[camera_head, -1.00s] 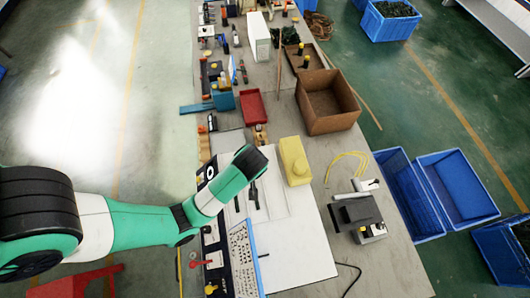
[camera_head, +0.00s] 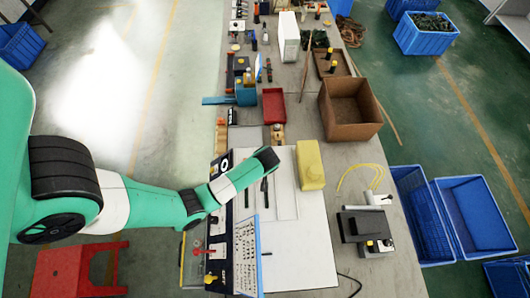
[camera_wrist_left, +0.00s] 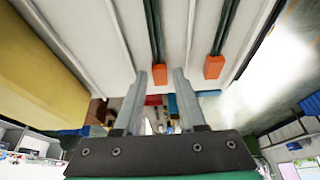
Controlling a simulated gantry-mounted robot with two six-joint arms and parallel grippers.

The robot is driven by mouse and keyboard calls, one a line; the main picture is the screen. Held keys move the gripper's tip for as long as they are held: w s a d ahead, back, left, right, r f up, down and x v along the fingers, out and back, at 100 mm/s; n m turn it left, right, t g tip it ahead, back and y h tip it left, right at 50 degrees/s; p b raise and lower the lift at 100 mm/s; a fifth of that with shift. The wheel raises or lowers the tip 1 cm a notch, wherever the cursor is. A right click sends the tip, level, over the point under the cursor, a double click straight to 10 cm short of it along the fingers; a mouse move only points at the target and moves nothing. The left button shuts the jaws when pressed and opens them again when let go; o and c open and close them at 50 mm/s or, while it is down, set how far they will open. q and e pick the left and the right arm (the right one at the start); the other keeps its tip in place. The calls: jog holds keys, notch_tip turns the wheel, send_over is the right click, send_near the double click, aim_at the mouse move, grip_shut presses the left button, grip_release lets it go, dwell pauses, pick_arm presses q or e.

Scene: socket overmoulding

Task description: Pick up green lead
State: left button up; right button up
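Two thin dark green leads with orange ends lie side by side on the white sheet in the left wrist view: one lead (camera_wrist_left: 155,30) is in the middle and the other lead (camera_wrist_left: 224,28) is to its right. In the head view they are short dark strips, one lead (camera_head: 265,192) in front of my left gripper and the other (camera_head: 246,196) to its left. My left gripper (camera_wrist_left: 161,75) is open, with the middle lead's orange end appearing between its fingertips. The fingers look empty; I cannot tell their height above the lead. My right gripper is not in view.
A yellow block (camera_head: 310,165) stands close right of my left gripper. A cardboard box (camera_head: 350,107) and a red tray (camera_head: 273,106) lie beyond. A grey-black device (camera_head: 362,228) and yellow leads (camera_head: 362,176) are to the right. A lettered panel (camera_head: 246,258) stands at the front.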

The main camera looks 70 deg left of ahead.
pick_arm(q)
jog(key=shift+a+f, duration=0.15)
jog(key=shift+f, duration=0.25)
grip_shut()
jog(key=shift+r, duration=0.1)
